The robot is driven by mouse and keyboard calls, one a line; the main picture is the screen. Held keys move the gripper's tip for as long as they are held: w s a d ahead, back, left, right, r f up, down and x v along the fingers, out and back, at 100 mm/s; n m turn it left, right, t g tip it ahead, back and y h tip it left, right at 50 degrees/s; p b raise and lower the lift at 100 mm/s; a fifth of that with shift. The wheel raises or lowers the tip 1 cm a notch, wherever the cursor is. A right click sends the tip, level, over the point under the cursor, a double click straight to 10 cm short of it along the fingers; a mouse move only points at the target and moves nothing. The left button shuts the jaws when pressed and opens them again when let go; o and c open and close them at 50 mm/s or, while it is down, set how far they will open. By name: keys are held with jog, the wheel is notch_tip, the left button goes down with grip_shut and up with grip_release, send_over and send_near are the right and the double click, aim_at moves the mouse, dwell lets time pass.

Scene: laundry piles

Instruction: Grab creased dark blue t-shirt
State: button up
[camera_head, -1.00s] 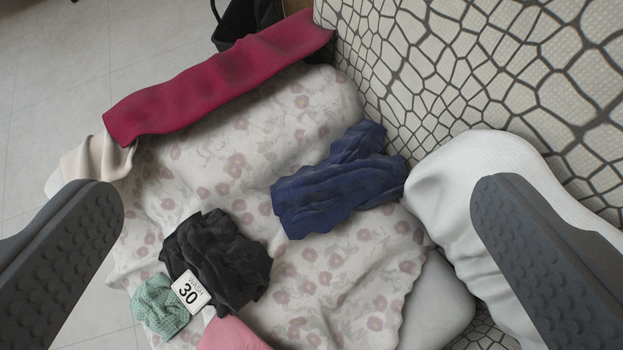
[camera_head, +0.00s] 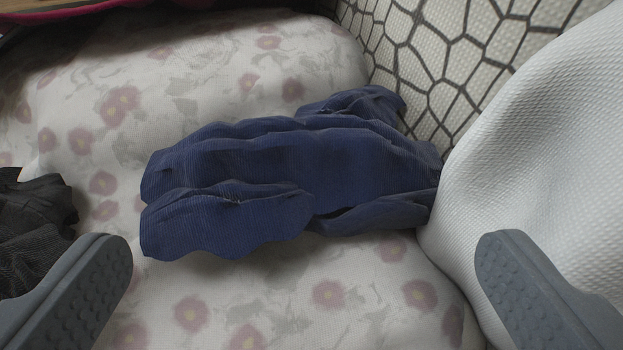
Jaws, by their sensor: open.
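The creased dark blue t-shirt (camera_head: 290,170) lies crumpled on a pale floral cloth (camera_head: 190,310), a little above the middle of the view. Its right end touches or lies very near a white textured cushion (camera_head: 540,170). My gripper (camera_head: 305,270) is open and empty, with one grey finger at the lower left and the other at the lower right. The shirt lies ahead of the fingertips, between their lines, and the fingers appear apart from it. The right finger overlaps the white cushion in the view.
A black crumpled garment (camera_head: 30,230) lies at the left edge, near the left finger. A wall or backrest with a dark net pattern (camera_head: 440,60) rises behind the shirt at the upper right. A strip of dark red cloth (camera_head: 60,10) shows at the top left.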

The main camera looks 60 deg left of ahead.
aim_at(298, 144)
jog(key=b+x, duration=0.1)
jog(key=x, duration=0.6)
jog(key=shift+s+f+b+x, duration=0.15)
jog(key=shift+b+x, duration=0.15)
jog(key=shift+x, duration=1)
jog(key=shift+s+f+b+x, duration=0.1)
jog(key=shift+b+x, duration=0.15)
jog(key=shift+x, duration=1.1)
jog(key=c, duration=0.9)
